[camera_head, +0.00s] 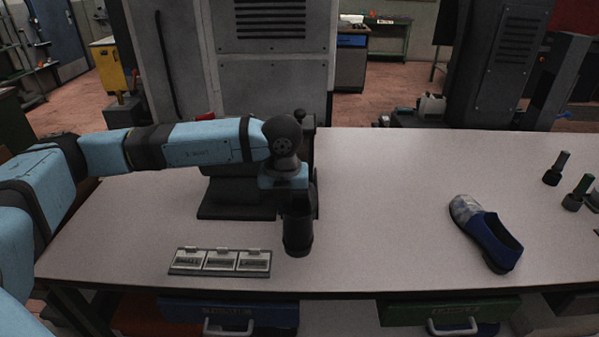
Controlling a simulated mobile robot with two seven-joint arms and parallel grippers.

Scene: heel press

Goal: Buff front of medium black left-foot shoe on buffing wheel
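One shoe (490,236) lies on the right part of the table, dark blue with a pale grey toe and a dark heel. Its toe points to the back left, and nothing touches it. No black shoe shows. My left arm reaches in from the left. Its dark gripper end (298,232) points down over the table's middle, well left of the shoe. Its fingers cannot be made out. A dark machine base (236,200) stands behind my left arm, which hides most of the machine; I cannot tell whether it carries the buffing wheel. My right gripper is out of view.
The pale table (390,200) is clear between my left gripper and the shoe. A plate with three labelled panels (221,261) lies near the front edge. Dark upright pegs (557,169) stand at the right. Large grey cabinets (270,60) stand behind the table.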

